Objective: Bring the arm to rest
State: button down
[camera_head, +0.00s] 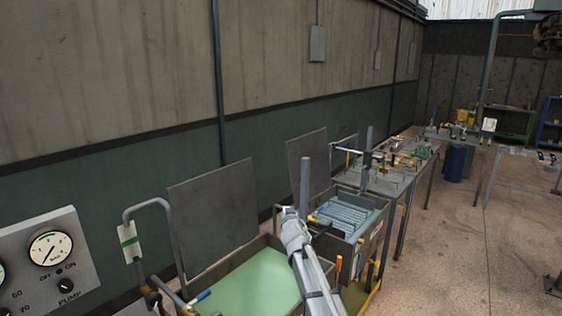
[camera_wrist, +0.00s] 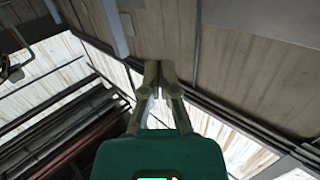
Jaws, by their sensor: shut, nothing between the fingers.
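My arm (camera_head: 312,268) shows in the head view, reaching up from the lower edge between the green-filled tank and the rack tank. Its fingers cannot be made out clearly there. In the wrist view my gripper (camera_wrist: 158,72) points up toward the upper wall and roof. Its two fingers meet at the tips and hold nothing. No object is near the fingertips in that view.
A tank with pale green liquid (camera_head: 245,285) lies left of my arm, and a tank with a slatted rack (camera_head: 348,218) lies right. A gauge panel (camera_head: 42,262) stands at lower left. Work tables (camera_head: 385,182) line the wall beyond. The floor (camera_head: 450,240) at right is open.

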jog(key=s+d+f+m+g+h+b, duration=0.2)
jog(key=s+d+f+g+h, duration=0.2)
jog(key=s+d+f+g, duration=0.9)
jog(key=s+f, duration=0.2)
jog(key=s, duration=0.6)
jog(key=s+d+f+n+g+y+b, duration=0.1)
jog(key=s+f+g, duration=0.1)
jog(key=s, duration=0.8)
jog(key=s+d+f+g+y+b, duration=0.1)
jog(key=s+f, duration=0.3)
jog(key=s, duration=0.5)
jog(key=shift+s+f+g, duration=0.3)
jog(key=shift+f+g, duration=0.05)
jog(key=shift+g, duration=0.15)
jog(key=shift+a, duration=0.1)
